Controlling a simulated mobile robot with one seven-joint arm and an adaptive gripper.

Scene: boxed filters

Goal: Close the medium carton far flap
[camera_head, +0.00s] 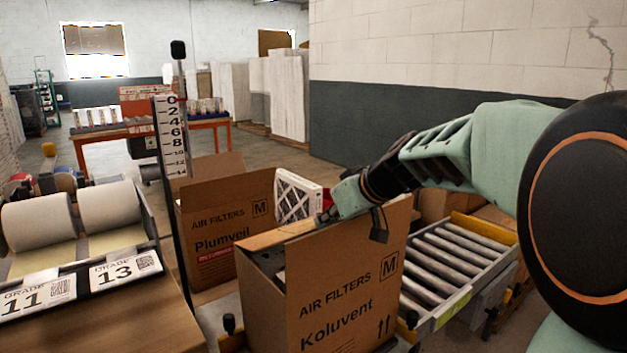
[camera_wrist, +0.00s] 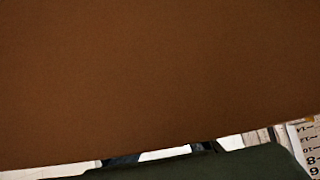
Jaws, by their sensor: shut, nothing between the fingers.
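The medium carton (camera_head: 335,300), marked Koluvent and M, stands upright in the front middle of the head view. Its top shows a dark gap at the left. A tan flap strip (camera_head: 272,238) lies along its far top edge. My gripper (camera_head: 324,216) is at the carton's top, just behind the upper edge of the tall front panel, at the right end of that strip. It is shut and empty. Whether it touches the flap I cannot tell. In the wrist view, brown cardboard (camera_wrist: 150,75) fills most of the picture, very close.
A second carton (camera_head: 222,235), marked Plumveil, stands open behind, with a white pleated filter (camera_head: 297,196) beside it. A height gauge (camera_head: 170,135) rises at the left. A roller conveyor (camera_head: 455,262) runs at the right. Paper rolls (camera_head: 108,207) stand at the left.

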